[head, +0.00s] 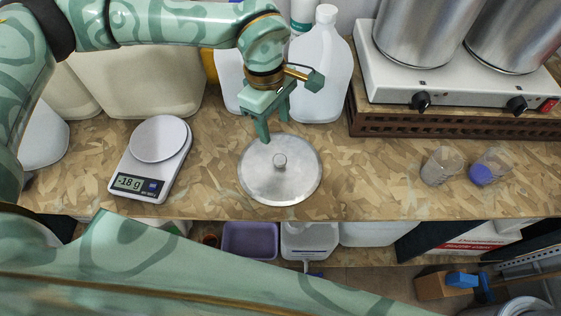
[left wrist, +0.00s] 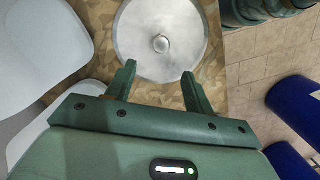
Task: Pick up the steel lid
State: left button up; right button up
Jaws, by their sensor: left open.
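The steel lid (head: 268,181) is a round silver disc with a small knob (head: 280,160) at its middle. It lies flat on the brown patterned worktop, near the front edge. My left gripper (head: 274,126) is above the lid's back rim in the head view, open, fingers pointing down. In the left wrist view the lid (left wrist: 140,33) lies beyond the two open fingertips (left wrist: 159,72), with the knob (left wrist: 161,44) roughly centred between them. Nothing is between the fingers. My right gripper is not seen in either view.
A kitchen scale (head: 150,160) stands left of the lid. White jugs (head: 322,70) stand behind the gripper. A hot plate (head: 440,85) with steel pots is at the back right. The worktop between lid and cups is clear.

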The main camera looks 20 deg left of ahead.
pick_arm(q)
send_over(279, 158)
jog(key=f, duration=0.6)
jog(key=shift+w+a+f, duration=0.15)
jog(key=shift+w+f, duration=0.1)
jog(key=shift+f, duration=0.05)
jog(key=shift+s+f, duration=0.15)
jog(key=shift+f, duration=1.25)
jog(key=shift+s+f, duration=0.1)
jog(key=shift+f, duration=1.25)
grip_shut()
jog(key=shift+r, duration=0.15)
